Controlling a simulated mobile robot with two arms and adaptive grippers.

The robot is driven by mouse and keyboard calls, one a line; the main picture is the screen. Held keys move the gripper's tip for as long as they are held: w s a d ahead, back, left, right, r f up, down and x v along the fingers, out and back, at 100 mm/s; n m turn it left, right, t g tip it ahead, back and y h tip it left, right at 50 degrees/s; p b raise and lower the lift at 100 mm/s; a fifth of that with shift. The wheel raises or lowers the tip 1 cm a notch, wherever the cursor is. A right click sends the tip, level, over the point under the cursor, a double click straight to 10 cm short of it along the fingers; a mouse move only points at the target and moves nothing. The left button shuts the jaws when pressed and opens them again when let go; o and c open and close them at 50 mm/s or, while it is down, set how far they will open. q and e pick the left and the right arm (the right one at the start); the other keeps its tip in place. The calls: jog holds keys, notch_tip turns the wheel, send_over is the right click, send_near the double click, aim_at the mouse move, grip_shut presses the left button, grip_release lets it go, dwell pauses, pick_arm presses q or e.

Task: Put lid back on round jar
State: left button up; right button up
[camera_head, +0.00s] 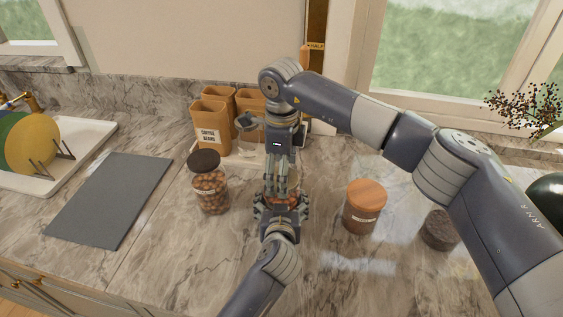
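A glass jar with reddish-orange contents (291,196) stands on the counter at the middle, mostly hidden by my grippers. My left gripper (281,203) comes from the front, its fingers on either side of this jar, low down. My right gripper (279,184) points down directly above the jar. Its fingertips overlap the jar top, and I cannot see whether a lid is between them. A dark brown round piece (440,230) lies on the counter at the right, partly beside my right arm; I cannot tell whether it is a lid.
A nut-filled jar with a dark lid (210,188) stands left of my grippers. A jar with a wooden lid (363,208) stands to the right. Orange canisters (210,124) are behind. A grey mat (110,198) and a white dish tray (88,142) are at left. The front counter is clear.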

pick_arm(q)
jog(key=shift+f, duration=0.1)
pick_arm(e)
jog(key=shift+f, duration=0.1)
jog(key=c, duration=1.1)
jog(key=o, duration=1.2)
notch_tip(320, 180, up, 12)
